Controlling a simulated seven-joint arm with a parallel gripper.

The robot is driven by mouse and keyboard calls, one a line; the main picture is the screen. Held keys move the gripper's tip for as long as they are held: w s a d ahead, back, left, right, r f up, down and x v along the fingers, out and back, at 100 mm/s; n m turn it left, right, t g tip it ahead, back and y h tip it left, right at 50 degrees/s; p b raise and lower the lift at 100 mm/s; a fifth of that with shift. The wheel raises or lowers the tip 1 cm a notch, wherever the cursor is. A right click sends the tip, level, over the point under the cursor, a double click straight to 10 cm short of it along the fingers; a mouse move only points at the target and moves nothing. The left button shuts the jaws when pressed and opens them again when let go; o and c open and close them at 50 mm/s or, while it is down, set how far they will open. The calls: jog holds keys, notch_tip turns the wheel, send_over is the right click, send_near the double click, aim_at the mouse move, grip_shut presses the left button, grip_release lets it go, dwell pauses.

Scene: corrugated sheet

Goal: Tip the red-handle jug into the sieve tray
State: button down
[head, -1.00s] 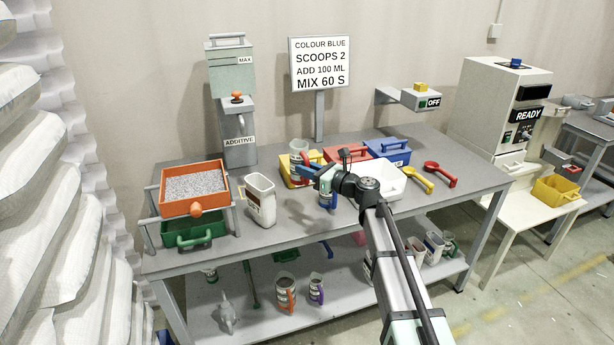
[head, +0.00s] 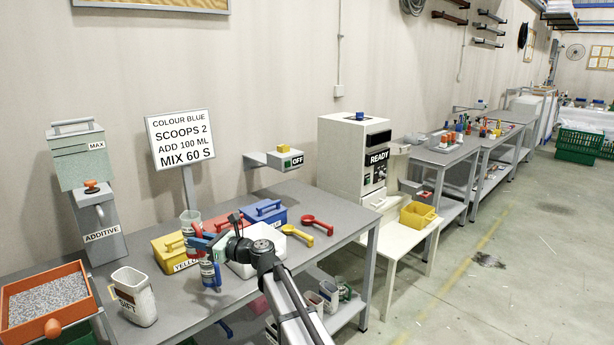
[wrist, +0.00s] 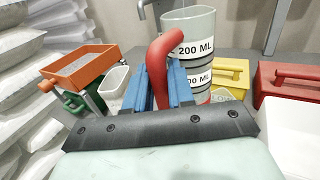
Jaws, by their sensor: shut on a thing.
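My gripper (head: 201,240) has blue fingers, and they are shut on the red handle of a pale grey jug (head: 189,220). In the wrist view the jug (wrist: 199,30) is upright just beyond the fingers (wrist: 164,88), with 200 ML marks on its side. I cannot see what is in it, nor whether its base touches the table. The orange sieve tray (head: 82,312) is at the far left, holding grey grains, well apart from the jug. It also shows in the wrist view (wrist: 103,70), with a green box under it.
A white SIFT container (head: 140,303) stands between the tray and my gripper. A blue-handled jug (head: 208,272) is just in front of my gripper. Yellow (head: 170,252), red and blue (head: 264,213) boxes and a white basin are close by. The additive dispenser (head: 100,225) stands behind.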

jog(key=w+d+m+t+h, duration=0.2)
jog(key=w+d+t, duration=0.1)
jog(key=d, duration=0.7)
jog(key=w+d+m+t+h, duration=0.3)
jog(key=d, duration=0.6)
jog(key=w+d+m+t+h, duration=0.2)
jog(key=d+t, duration=0.1)
jog(key=d, duration=0.7)
jog(key=s+d+r+m+t+h, duration=0.1)
jog(key=d+m+h, duration=0.2)
jog(key=d, duration=1)
jog(key=s+d+r+m+t+h, duration=0.2)
jog(key=d+m+h, duration=0.2)
jog(key=d, duration=1)
jog(key=h, duration=0.3)
jog(key=shift+d, duration=0.3)
jog(key=shift+w+a, duration=0.1)
jog(key=shift+a, duration=0.05)
